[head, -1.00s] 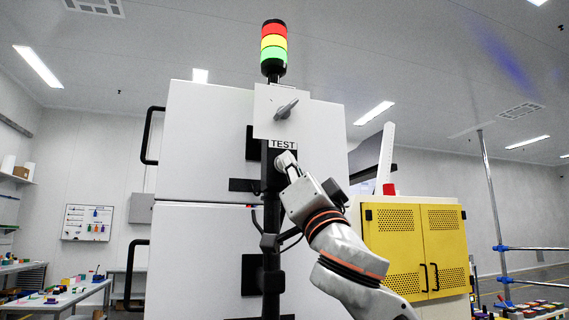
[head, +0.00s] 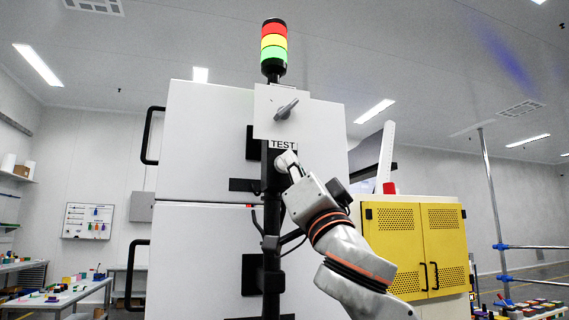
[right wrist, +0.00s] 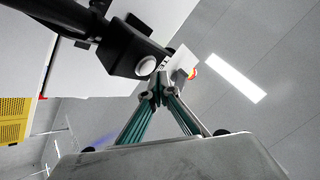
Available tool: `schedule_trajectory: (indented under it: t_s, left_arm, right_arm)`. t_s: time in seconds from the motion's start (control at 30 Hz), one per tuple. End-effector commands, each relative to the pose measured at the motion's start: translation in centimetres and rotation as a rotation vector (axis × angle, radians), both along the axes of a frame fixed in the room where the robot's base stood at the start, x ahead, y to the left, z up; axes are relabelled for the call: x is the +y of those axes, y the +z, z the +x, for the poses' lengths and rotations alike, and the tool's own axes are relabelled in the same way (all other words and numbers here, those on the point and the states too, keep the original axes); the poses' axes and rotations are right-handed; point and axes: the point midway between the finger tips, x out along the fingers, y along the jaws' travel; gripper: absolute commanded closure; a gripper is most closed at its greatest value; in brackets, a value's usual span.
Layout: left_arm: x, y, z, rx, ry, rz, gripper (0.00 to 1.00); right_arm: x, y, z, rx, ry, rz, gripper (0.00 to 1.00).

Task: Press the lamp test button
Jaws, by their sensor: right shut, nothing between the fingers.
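A black button box (head: 268,178) sits on a black post under a label reading TEST (head: 282,145). In the right wrist view a round white button (right wrist: 146,66) shows on the face of the black box (right wrist: 124,52). My right gripper (head: 287,160) is shut and empty, its tips in front of the box and hiding the button in the head view. In the right wrist view the fingertips (right wrist: 159,84) are beside the button's lower right edge; I cannot tell whether they touch it. The stack lamp (head: 274,45) shows red, yellow and green segments. My left gripper is not in view.
A large pale cabinet (head: 205,150) stands behind the post. A yellow cabinet (head: 400,215) is at the right, and a table with coloured items (head: 60,297) is at the far left.

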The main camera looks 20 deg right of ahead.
Motion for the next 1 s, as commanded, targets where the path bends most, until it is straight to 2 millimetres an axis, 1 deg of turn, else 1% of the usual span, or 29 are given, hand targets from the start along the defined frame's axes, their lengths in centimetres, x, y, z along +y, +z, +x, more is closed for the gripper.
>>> schedule_trajectory:
  t_s: [0.13, 0.6, 0.77, 1.0]
  left_arm:
    - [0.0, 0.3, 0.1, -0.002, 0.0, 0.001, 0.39]
    - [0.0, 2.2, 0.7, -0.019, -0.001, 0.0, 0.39]
    - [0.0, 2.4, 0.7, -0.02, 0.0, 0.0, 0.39]
    - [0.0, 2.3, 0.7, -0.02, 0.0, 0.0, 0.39]
  right_arm:
    - [0.1, 0.1, -0.5, -0.002, 0.001, 0.0, 1.0]
    - [-0.1, 0.2, -4.6, -0.002, 0.002, 0.001, 1.0]
    - [-0.2, 0.0, -5.0, -0.001, 0.0, 0.001, 1.0]
    - [-0.2, 0.0, -5.0, 0.0, 0.0, 0.0, 1.0]
